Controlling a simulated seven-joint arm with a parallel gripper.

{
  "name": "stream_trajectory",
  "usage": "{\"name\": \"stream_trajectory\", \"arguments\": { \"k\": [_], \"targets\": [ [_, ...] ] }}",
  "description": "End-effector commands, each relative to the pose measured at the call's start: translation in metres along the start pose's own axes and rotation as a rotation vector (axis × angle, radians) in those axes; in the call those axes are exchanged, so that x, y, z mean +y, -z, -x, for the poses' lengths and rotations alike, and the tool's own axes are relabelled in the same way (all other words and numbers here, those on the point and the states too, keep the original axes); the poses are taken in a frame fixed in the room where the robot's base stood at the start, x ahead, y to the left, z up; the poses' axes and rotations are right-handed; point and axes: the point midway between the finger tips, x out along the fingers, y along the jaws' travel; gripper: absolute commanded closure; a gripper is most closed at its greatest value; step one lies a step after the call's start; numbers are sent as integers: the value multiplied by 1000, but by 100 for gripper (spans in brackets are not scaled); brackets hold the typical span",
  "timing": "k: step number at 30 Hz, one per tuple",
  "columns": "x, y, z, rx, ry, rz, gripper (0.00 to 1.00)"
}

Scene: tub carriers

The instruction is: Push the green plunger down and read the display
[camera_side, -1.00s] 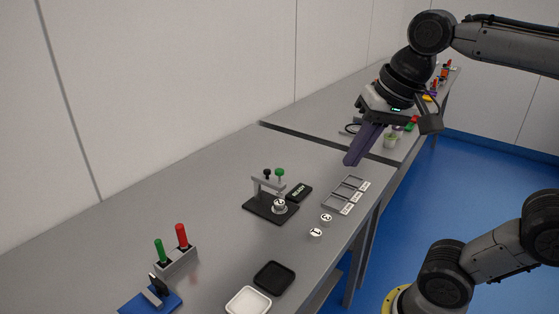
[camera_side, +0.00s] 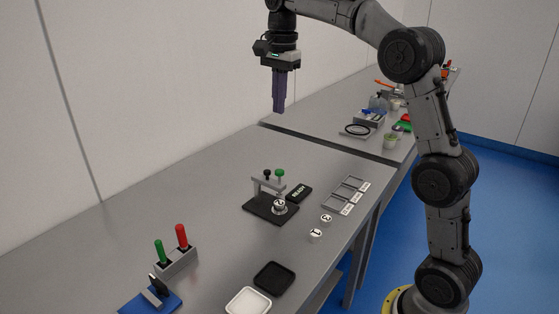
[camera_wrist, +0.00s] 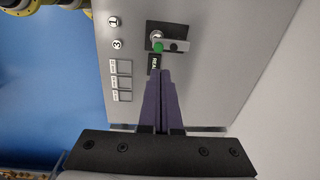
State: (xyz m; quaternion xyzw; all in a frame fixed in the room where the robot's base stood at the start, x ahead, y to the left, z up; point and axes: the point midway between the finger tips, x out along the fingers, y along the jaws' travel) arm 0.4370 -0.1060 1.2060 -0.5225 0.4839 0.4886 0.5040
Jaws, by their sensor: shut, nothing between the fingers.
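The green plunger (camera_side: 280,173) stands up on a grey bracket over a black base (camera_side: 262,208), with a small black knob (camera_side: 267,174) beside it. A white numbered tub (camera_side: 279,206) sits on the base below the bracket. The display (camera_side: 299,193) lies just right of the base and reads READY. The plunger's green top also shows in the wrist view (camera_wrist: 158,47), above my fingertips, with the display (camera_wrist: 154,62) partly hidden by them. My gripper (camera_side: 279,111) is shut and empty, pointing down, high above the table and apart from the plunger.
Two white numbered tubs (camera_side: 315,233) stand near the front edge, by a grey three-compartment tray (camera_side: 338,200). A black tray (camera_side: 273,277) and white tray (camera_side: 248,302) lie nearer. A block with green and red handles (camera_side: 176,261) stands left. The table behind the plunger is clear.

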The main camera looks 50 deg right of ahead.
Motion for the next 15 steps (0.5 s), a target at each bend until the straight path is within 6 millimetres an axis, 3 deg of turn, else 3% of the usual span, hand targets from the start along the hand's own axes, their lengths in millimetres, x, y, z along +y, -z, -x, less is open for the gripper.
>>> {"name": "stream_trajectory", "arguments": {
  "k": [3,6,15],
  "targets": [
    [-6,9,-20,-10,-38,-15,100],
    [-7,13,-27,-14,-53,-21,100],
    [-7,14,-28,-14,-55,-24,100]
  ]
}}
